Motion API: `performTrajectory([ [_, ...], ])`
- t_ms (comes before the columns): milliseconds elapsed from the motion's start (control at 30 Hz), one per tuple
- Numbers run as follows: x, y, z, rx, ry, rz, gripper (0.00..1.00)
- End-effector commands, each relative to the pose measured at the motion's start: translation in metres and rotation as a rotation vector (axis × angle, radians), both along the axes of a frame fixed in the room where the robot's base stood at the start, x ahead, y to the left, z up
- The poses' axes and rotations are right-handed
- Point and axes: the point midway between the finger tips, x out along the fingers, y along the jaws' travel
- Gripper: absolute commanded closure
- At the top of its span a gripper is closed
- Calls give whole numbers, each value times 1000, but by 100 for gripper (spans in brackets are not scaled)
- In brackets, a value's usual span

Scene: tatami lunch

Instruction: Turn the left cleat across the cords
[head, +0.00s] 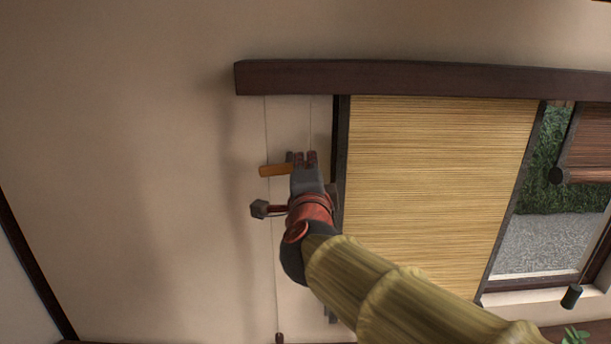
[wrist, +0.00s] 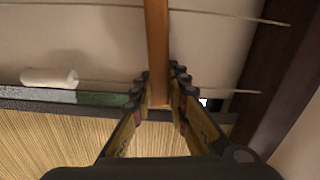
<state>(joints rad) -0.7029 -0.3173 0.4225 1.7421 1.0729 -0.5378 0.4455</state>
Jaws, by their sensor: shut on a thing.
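The left cleat (head: 272,170) is an orange-brown wooden bar on the plain wall left of the blind. It lies nearly level and crosses the line of the left cord (head: 266,125). A second thin cord (head: 310,120) hangs to its right. My gripper (head: 302,158) is at the cleat's right end, and its fingers hide that end. In the wrist view, the cleat (wrist: 157,40) runs up from between the fingertips of my gripper (wrist: 160,88), which is shut on it. The cleat stands about square to the pale cords (wrist: 235,20) there. Its mount is hidden.
A straw blind (head: 440,170) hangs under a dark wooden rail (head: 420,80). A second, raised blind (head: 590,145) is at the right, with a dark tassel (head: 572,297) below. A cord end knob (head: 279,338) hangs low. The wall at left is bare.

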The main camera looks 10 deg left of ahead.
Motion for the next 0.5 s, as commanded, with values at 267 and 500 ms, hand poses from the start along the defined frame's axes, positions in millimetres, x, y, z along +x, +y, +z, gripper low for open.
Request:
performTrajectory([
  [267, 0, 0, -7, 101, 28, 1, 100],
  [500, 0, 0, -7, 128, 35, 1, 100],
])
